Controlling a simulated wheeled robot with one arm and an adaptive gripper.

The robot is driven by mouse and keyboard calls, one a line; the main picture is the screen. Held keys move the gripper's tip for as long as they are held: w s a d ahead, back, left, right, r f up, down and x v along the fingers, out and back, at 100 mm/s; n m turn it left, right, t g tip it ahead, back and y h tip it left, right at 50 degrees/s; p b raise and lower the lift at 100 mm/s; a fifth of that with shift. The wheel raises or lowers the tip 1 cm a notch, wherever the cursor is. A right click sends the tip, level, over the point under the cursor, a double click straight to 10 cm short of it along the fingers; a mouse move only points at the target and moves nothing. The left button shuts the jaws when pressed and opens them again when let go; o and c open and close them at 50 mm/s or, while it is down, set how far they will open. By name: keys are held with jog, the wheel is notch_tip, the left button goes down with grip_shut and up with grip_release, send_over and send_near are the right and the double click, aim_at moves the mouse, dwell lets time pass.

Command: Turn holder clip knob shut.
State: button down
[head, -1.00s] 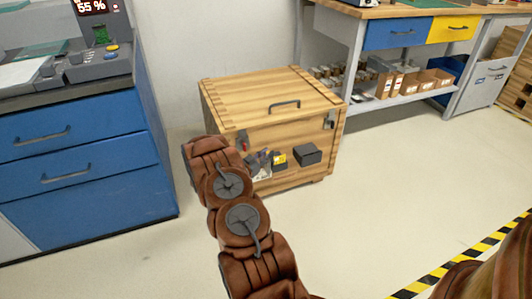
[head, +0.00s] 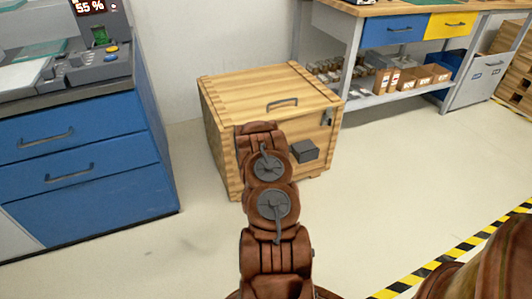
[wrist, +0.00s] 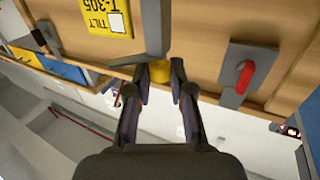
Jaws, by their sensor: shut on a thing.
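A yellow knob (wrist: 160,71) sits at the end of a grey holder bracket (wrist: 153,30) on the wooden crate's front in the wrist view. My gripper (wrist: 159,80) has its two fingers on either side of the knob and is shut on it. A red knob (wrist: 245,77) on a grey plate is to the right, apart from my fingers. In the head view my arm covers my gripper and both knobs in front of the crate (head: 225,150).
A yellow tilt label (wrist: 108,18) is left of the bracket. A black box (head: 304,151) and a side latch (head: 327,117) are on the crate. Blue drawers (head: 85,160) stand left, a workbench (head: 375,14) behind right.

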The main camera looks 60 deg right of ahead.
jog(key=shift+s+d+n+t+y+b, duration=0.1)
jog(key=shift+d+n+t+y+b, duration=0.05)
jog(key=shift+n+t+y+b, duration=0.85)
jog(key=shift+s+d+n+t+y+b, duration=0.1)
jog(key=shift+n+t+y+b, duration=0.85)
jog(key=shift+t+y, duration=0.25)
jog(key=shift+s+d+n+t+y+b, duration=0.1)
jog(key=shift+d+n+t+y+b, duration=0.05)
jog(key=shift+n+t+y+b, duration=0.8)
jog(key=shift+w+r+n+t+y, duration=0.15)
jog(key=shift+n+t+y, duration=0.35)
jog(key=shift+y, duration=0.25)
jog(key=c, duration=1)
grip_release()
jog(key=shift+a, duration=0.1)
jog(key=v, duration=1.2)
